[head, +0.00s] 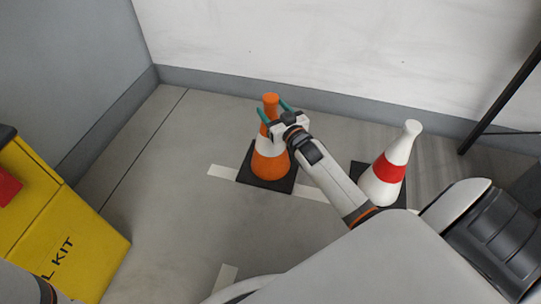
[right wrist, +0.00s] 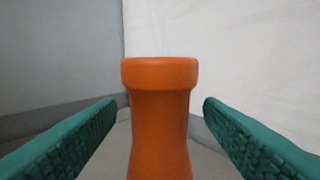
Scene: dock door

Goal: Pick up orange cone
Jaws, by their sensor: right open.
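The orange cone (head: 269,165) stands upright on the floor in the head view, with a white band and a dark square base. My right gripper (head: 273,108) is at the cone's upper part, with its green fingers apart on either side of the neck. In the right wrist view the cone's orange top (right wrist: 160,120) stands between the two open fingers (right wrist: 160,112), with gaps visible on both sides. Part of the cone's middle is hidden by the gripper in the head view. A piece of my left arm may show at the lower left; its gripper is not seen.
A white cone with a red band (head: 389,170) stands to the right on a dark base, close to my right forearm. A yellow kit box (head: 75,235) is at the left. Walls stand behind and left. The floor left of the orange cone is clear.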

